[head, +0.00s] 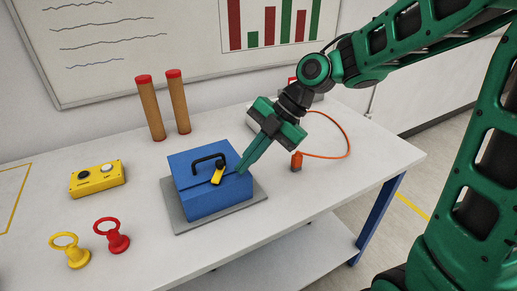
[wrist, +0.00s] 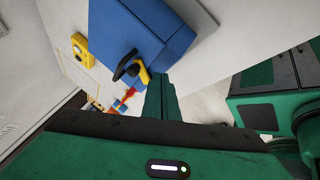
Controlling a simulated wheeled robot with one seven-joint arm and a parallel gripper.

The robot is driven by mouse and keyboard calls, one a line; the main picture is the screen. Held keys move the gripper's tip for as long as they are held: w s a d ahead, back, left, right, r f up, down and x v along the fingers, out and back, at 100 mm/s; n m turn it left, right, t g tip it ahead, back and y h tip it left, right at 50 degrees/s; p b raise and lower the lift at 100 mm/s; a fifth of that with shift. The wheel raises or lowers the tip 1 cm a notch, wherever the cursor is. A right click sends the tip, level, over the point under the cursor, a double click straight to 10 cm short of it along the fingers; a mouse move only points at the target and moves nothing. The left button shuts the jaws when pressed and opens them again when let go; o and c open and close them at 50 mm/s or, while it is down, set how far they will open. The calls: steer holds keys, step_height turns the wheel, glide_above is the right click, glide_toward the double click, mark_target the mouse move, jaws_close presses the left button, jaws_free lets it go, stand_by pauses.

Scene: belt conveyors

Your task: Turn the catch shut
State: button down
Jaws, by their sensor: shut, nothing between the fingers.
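A blue box (head: 212,199) with a black handle (head: 208,159) on its lid stands on a grey plate (head: 177,220) on the white table. A yellow catch (head: 217,174) with a dark pivot sits on the box near the front edge of the lid, tilted. In the wrist view the catch (wrist: 144,76) shows beside the black handle on the blue box (wrist: 165,30). My gripper (head: 242,172) is shut and empty, its tips at the right side of the box near the lid's edge, right of the catch. Whether the fingertips touch the box I cannot tell.
A yellow button box (head: 97,180), a yellow ring piece (head: 72,252) and a red ring piece (head: 113,237) stand left of the box. Two wooden posts (head: 152,110) with red tops stand behind. An orange cable (head: 345,145) lies at the right. The table's front is clear.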

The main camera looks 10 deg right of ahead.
mark_target(224, 164)
steer(key=shift+w+a, duration=1)
steer(key=shift+a, duration=0.2)
steer(key=shift+r, duration=0.1)
steer(key=shift+w+a+n+g, duration=0.25)
steer(key=shift+w+n+g, duration=0.4)
steer(key=shift+n, duration=0.45)
steer(key=shift+w+a+n+g+h, duration=0.15)
steer(key=shift+a+n+g+h, duration=0.15)
steer(key=shift+n+g, duration=0.5)
steer(key=shift+w+a+n+g+h, duration=0.15)
steer(key=shift+n+g+h, duration=0.25)
steer(key=shift+n, duration=0.8)
steer(key=shift+s+d, duration=0.45)
steer(key=shift+s, duration=0.35)
